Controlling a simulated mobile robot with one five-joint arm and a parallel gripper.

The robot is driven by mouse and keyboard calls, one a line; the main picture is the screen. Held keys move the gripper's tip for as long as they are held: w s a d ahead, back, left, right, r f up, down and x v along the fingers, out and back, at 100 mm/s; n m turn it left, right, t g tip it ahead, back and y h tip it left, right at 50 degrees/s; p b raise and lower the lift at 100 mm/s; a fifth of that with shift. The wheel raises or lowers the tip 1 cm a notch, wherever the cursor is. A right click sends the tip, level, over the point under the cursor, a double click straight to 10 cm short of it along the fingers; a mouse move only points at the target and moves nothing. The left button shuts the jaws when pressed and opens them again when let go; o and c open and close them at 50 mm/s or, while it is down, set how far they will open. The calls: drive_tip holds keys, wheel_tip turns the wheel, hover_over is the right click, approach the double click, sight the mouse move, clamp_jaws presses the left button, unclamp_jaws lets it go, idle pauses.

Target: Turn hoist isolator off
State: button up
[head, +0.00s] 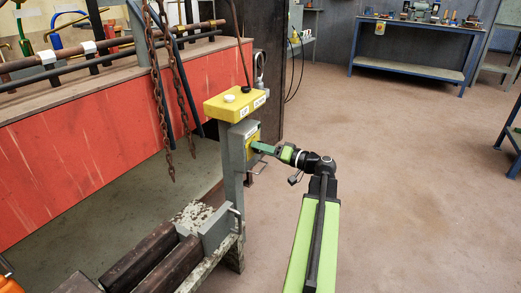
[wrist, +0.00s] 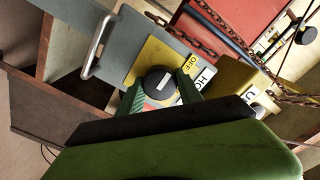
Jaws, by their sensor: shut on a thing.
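The hoist isolator is a grey box on a post, with a yellow plate (head: 252,134) on its right face in the head view. In the wrist view its black rotary knob (wrist: 157,84) has a white line and sits on the yellow plate (wrist: 147,58). The word OFF is printed on the plate, above and right of the knob. My gripper (head: 260,147) reaches the plate from the right. In the wrist view its green fingers (wrist: 158,90) are shut on the knob, one on each side. The knob's lower edge is partly hidden.
A yellow box (head: 236,103) with UP and DOWN labels sits atop the post. A metal handle (wrist: 98,46) stands beside the plate. Rusty chains (head: 164,110) hang left. Dark pipes (head: 157,263) lie below. The floor right of my arm is clear to a blue bench (head: 415,25).

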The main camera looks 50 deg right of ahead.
drive_tip(key=o, duration=1.4)
drive_tip(key=shift+c, duration=0.2)
drive_tip(key=v, duration=1.7)
drive_tip(key=shift+s, duration=0.25)
